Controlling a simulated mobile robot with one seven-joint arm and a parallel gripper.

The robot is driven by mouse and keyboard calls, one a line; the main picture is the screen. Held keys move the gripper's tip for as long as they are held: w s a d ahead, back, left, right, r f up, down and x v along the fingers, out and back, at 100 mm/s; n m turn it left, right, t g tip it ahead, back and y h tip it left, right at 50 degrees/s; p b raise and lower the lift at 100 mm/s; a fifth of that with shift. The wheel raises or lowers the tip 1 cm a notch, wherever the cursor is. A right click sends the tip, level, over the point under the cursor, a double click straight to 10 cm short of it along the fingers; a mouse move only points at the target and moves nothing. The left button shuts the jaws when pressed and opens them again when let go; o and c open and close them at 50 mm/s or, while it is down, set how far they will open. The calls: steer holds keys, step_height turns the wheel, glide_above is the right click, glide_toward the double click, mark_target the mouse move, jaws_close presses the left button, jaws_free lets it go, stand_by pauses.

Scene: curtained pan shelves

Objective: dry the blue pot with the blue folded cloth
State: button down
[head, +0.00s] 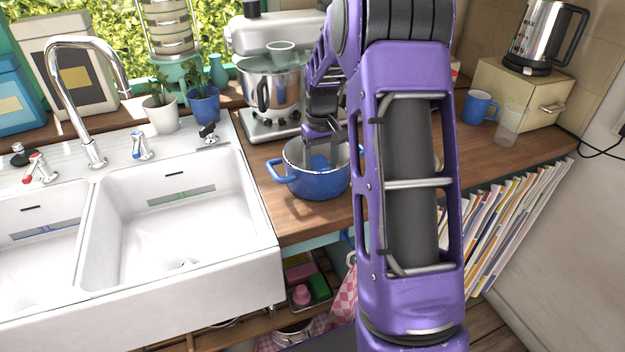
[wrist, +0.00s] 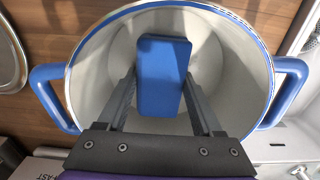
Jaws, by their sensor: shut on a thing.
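The blue pot (head: 318,184) stands upright on the wooden counter, right of the sink. In the wrist view I look down into it and see its pale inside, blue rim and two blue handles (wrist: 48,98). My gripper (wrist: 160,92) reaches down into the pot, its fingers shut on the blue folded cloth (wrist: 163,72). The cloth also shows inside the pot in the head view (head: 319,162). It is over the pot's inside; I cannot tell whether it touches the bottom or wall. My arm hides part of the pot's right side in the head view.
A white double sink (head: 165,225) with a tall tap (head: 88,100) lies left. A stand mixer (head: 275,75) is behind the pot, potted plants (head: 203,103) to its left. A blue mug (head: 481,107), a glass (head: 511,125) and a kettle (head: 545,38) are at the right.

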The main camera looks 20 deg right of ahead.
steer(key=shift+a, duration=3.2)
steer(key=shift+d+r, duration=0.15)
steer(key=shift+d, duration=3.95)
steer(key=shift+a, duration=4.05)
steer(key=shift+d, duration=4)
steer(key=shift+a, duration=4)
steer(key=shift+d, duration=4.1)
steer(key=shift+a+r, duration=0.25)
steer(key=shift+a, duration=0.8)
steer(key=shift+a+r, duration=0.2)
steer(key=shift+a, duration=0.85)
step_height(320, 180, up, 14)
